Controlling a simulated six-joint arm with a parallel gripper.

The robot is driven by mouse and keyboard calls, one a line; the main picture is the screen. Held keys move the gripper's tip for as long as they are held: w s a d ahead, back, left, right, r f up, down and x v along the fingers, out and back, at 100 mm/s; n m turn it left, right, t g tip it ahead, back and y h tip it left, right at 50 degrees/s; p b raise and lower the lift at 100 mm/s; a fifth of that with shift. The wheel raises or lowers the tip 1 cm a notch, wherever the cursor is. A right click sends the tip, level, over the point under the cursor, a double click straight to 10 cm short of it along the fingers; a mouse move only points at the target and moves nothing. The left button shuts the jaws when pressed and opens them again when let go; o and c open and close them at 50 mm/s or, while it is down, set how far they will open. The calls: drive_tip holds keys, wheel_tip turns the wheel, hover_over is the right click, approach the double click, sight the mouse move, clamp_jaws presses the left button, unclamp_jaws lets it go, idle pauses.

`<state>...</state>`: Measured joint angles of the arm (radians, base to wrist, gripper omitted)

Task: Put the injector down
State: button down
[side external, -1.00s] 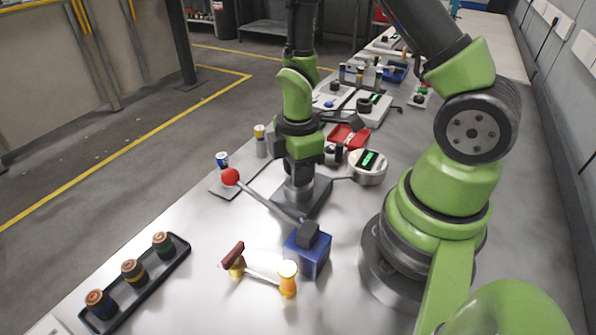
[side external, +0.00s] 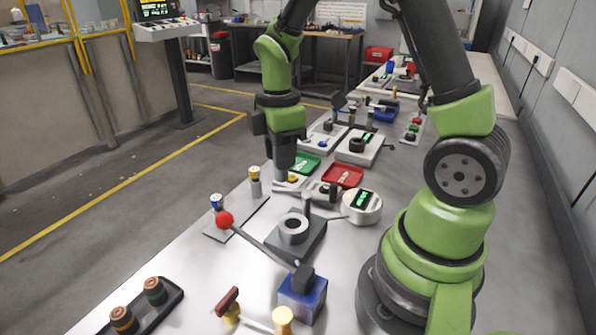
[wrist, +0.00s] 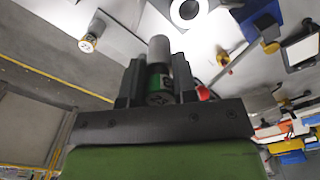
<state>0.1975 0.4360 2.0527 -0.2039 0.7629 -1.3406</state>
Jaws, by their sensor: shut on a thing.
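My gripper (side external: 281,150) points down and is shut on a grey cylindrical injector (side external: 281,172). In the wrist view the injector (wrist: 158,52) sits between both fingers (wrist: 157,85), with a green band near its top. In the side view it hangs behind a grey plate (side external: 222,235). The gripper is behind and slightly right of the yellow-topped one. I cannot tell whether the held injector touches anything below.
A red-knobbed lever (side external: 224,220) runs to a blue block (side external: 302,297). A black rack (side external: 172,301) is front left.

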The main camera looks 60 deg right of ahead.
drive_tip(key=w+d+f, duration=0.1)
drive_tip(key=w+d, duration=0.3)
drive_tip(key=d, duration=0.7)
drive_tip(key=w+d+f, duration=0.2)
drive_tip(key=w+d, duration=0.2)
drive_tip(key=d, duration=0.8)
wheel_tip(320, 180, down, 9)
drive_tip(key=shift+w+f, duration=0.15)
drive_tip(key=shift+f, duration=0.05)
drive_tip(key=shift+f, duration=0.15)
drive_tip(key=c, duration=0.9)
unclamp_jaws()
